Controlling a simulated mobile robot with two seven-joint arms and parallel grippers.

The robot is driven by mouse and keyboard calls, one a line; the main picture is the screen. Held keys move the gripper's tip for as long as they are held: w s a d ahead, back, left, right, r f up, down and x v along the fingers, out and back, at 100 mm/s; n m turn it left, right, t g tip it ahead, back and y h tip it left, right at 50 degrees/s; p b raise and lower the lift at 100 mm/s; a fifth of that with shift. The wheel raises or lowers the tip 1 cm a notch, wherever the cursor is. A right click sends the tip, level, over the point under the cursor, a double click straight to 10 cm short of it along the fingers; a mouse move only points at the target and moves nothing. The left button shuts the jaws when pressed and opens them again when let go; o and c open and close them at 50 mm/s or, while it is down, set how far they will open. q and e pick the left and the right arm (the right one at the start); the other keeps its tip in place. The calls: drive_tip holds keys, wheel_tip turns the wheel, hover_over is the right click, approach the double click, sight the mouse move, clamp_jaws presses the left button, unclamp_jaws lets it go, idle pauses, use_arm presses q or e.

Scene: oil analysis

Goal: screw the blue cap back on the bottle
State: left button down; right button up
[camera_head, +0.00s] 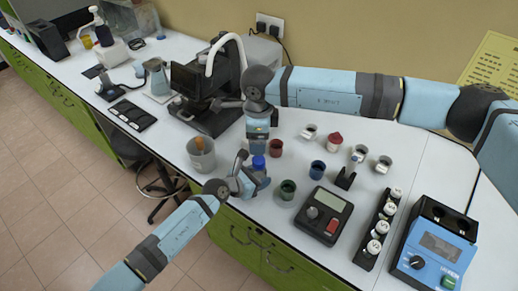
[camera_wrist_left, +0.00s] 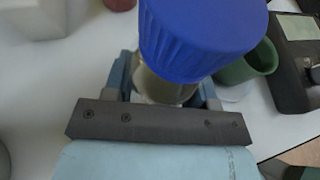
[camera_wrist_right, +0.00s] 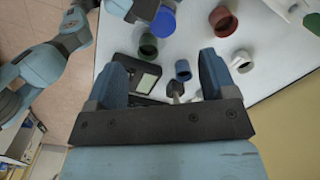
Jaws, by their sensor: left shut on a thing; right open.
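The bottle is held by my left gripper (camera_head: 250,172), which is shut on it near the front edge of the bench. The blue cap (camera_head: 258,162) sits on top of the bottle; whether it is threaded tight cannot be told. In the left wrist view the cap (camera_wrist_left: 200,38) hides most of the bottle (camera_wrist_left: 160,86), whose pale glass shows between the fingers. My right gripper (camera_wrist_right: 163,70) is open and empty. In the head view it points down just behind the cap. The cap also shows in the right wrist view (camera_wrist_right: 162,22), beyond the fingertips and outside the jaws.
A grey bucket (camera_head: 202,160) stands left of the bottle. A dark red cup (camera_head: 276,148), a green cup (camera_head: 288,188) and a blue cup (camera_head: 317,169) stand close on the right. A dark meter (camera_head: 325,212) and a vial rack (camera_head: 370,245) lie farther right.

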drive_tip(key=shift+r, duration=0.8)
use_arm(q)
drive_tip(key=shift+c, duration=1.8)
unclamp_jaws()
drive_tip(key=shift+f, duration=0.1)
drive_tip(key=v, duration=1.4)
drive_tip(key=shift+w+d, duration=0.1)
